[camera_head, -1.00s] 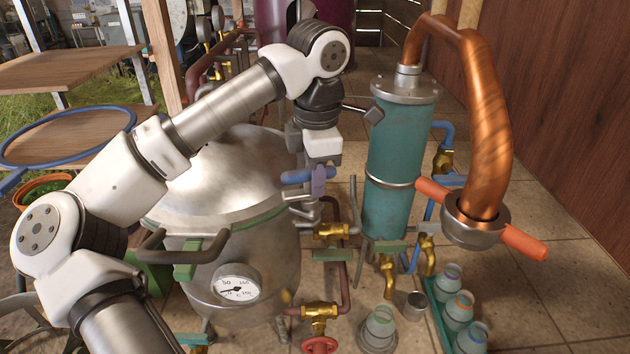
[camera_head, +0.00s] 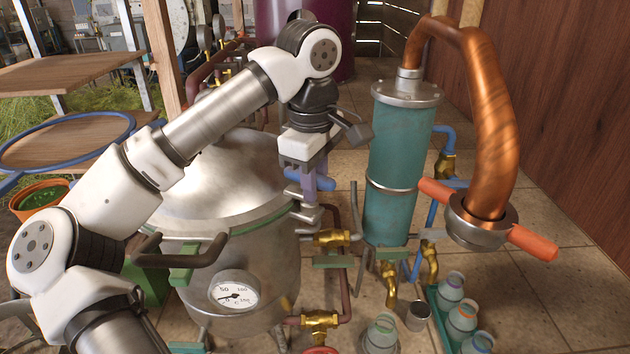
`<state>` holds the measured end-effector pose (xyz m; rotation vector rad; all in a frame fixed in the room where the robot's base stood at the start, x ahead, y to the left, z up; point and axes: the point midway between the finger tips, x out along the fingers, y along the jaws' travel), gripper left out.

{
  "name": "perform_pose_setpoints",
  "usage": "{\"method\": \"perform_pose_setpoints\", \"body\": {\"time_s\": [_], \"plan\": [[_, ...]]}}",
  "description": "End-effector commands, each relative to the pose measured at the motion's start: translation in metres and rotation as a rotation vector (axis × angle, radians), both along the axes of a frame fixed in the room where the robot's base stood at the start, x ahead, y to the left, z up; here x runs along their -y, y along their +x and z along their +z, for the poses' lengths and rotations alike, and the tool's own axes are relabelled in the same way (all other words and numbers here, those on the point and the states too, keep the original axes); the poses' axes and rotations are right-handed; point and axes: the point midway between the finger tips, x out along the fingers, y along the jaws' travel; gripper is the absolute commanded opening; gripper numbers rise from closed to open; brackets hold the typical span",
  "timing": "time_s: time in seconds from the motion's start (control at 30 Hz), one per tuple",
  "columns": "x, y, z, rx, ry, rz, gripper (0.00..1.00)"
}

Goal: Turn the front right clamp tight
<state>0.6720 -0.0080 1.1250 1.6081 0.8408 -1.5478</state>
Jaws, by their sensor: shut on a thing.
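The still's large steel pot (camera_head: 225,175) stands in the middle of the head view under a domed lid. The front right clamp is at the right of its rim, with a blue handle (camera_head: 294,174) and steel parts (camera_head: 308,214) below it. My gripper (camera_head: 316,181) points down over this clamp from above. It is shut on the blue handle. The fingers and wrist hide much of the handle, so I cannot tell how tight the clamp is.
A teal condenser column (camera_head: 395,150) stands close to the right of my gripper. A copper pipe (camera_head: 493,140) with orange handles curves down further right. Brass valves (camera_head: 331,238) and pipes lie below the clamp. Small jars (camera_head: 461,318) stand at lower right.

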Motion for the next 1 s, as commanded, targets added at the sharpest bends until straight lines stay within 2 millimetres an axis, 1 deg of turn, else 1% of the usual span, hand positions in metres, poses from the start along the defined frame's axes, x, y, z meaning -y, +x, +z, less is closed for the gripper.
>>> {"method": "perform_pose_setpoints", "body": {"time_s": [0.03,0.23,0.63,0.67,0.8,1.0], "plan": [[-0.0002,0.0011,0.0024,0.008,-0.003,-0.013,0.0],[-0.0002,0.0004,0.0021,0.006,-0.001,-0.048,0.0],[-0.0001,-0.0004,0.0012,0.003,-0.001,-0.055,0.0],[-0.0002,-0.0005,0.0012,0.003,-0.001,-0.055,0.25],[-0.0002,-0.0007,0.0007,0.001,0.0,-0.055,0.42],[-0.0002,-0.0009,0.0001,-0.001,0.001,-0.054,0.42]]}}
